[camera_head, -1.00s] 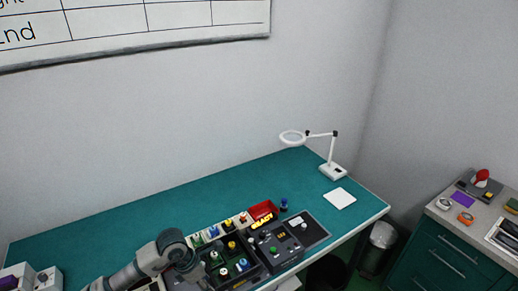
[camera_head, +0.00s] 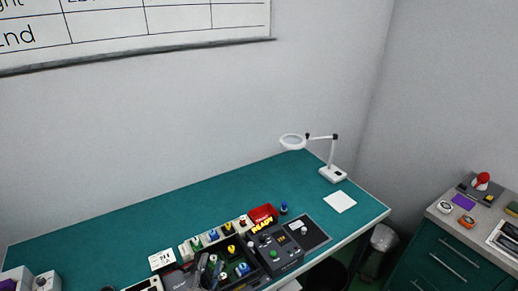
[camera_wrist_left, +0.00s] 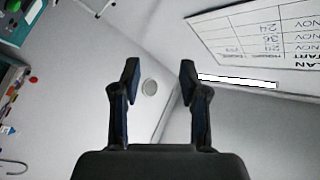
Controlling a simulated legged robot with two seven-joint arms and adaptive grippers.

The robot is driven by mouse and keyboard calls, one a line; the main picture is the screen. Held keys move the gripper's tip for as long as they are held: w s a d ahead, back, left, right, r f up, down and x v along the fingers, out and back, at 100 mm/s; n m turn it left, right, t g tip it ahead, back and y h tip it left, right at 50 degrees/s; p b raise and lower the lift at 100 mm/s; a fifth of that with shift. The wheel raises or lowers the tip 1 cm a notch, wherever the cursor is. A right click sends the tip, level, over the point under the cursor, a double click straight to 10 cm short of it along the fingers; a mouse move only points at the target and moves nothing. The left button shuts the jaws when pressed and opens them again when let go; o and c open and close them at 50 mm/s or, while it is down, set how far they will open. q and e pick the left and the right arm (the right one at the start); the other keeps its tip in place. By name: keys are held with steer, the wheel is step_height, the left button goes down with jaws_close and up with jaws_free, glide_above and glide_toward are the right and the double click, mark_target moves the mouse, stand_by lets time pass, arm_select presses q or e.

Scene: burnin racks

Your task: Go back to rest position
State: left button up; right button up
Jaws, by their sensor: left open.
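My left gripper (camera_head: 208,270) shows at the bottom of the head view, its two grey fingers in front of the dark tray of colored knobbed parts. In the left wrist view its two dark fingers (camera_wrist_left: 158,85) stand wide apart with nothing between them. The rest of the left arm is mostly below the picture edge. My right gripper is in neither view.
The back left of the bench is clear. A drawer cabinet (camera_head: 450,250) stands at right.

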arm_select(q)
steer(key=s+a+f+n+g+y, duration=0.2)
steer(key=s+a+f+n+g, duration=0.15)
steer(key=f, duration=0.55)
steer(key=s+a+f+n+g+y, duration=0.25)
steer(key=s+f+n+g, duration=0.2)
steer(key=f, duration=0.45)
steer(key=s+f+n+g, duration=0.1)
steer(key=s+f+g, duration=0.3)
steer(key=s, duration=0.4)
steer(key=s+f+g, duration=0.4)
steer(key=s+f, duration=0.1)
steer(key=s, duration=0.3)
steer(key=s+f+g, duration=0.1)
steer(key=s+f, duration=0.1)
steer(key=f, duration=1.3)
steer(key=s+f+g, duration=0.1)
steer(key=s+f, duration=0.2)
steer(key=f, duration=1.1)
steer(key=s+a+f, duration=0.3)
steer(key=s+f, duration=1)
steer(key=s, duration=0.2)
steer(key=shift+s+a+f+g, duration=0.2)
steer(key=shift+s+f+g, duration=0.05)
steer(key=shift+s+g, duration=0.15)
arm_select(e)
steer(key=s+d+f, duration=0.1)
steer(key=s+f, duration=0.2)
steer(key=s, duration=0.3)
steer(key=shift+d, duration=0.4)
